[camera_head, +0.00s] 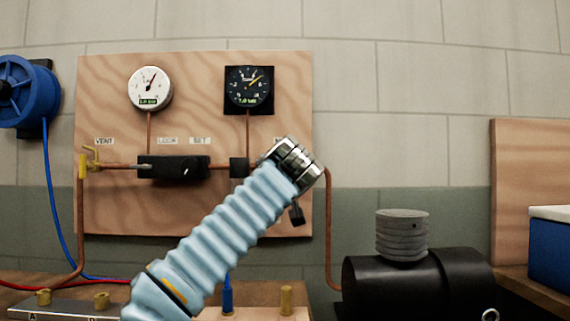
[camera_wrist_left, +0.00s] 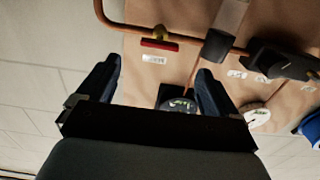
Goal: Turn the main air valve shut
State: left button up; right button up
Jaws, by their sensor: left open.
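The main air valve shows in the left wrist view as a brass body (camera_wrist_left: 162,31) on a copper pipe, with a red lever handle (camera_wrist_left: 160,44). The handle lies roughly parallel to the pipe, just above a small white label (camera_wrist_left: 153,59) in that picture. My left gripper (camera_wrist_left: 158,66) is open and empty. Its two dark fingers stand apart, with the handle between and beyond their tips, apparently not touched. In the head view my pale-blue sleeved left arm and metal wrist cover the valve. My right gripper is in neither view.
The plywood panel (camera_head: 200,222) carries a white gauge (camera_head: 150,88), a black gauge (camera_head: 249,90), a black regulator block (camera_head: 174,167) and a yellow vent valve (camera_head: 88,160). A black cylinder (camera_head: 390,282) with a grey ribbed top (camera_head: 402,235) stands at lower right.

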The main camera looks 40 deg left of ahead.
pick_arm(q)
jog(key=p+x, duration=0.3)
jog(key=x, duration=0.5)
jog(key=shift+w+a, duration=0.15)
jog(key=c, duration=1)
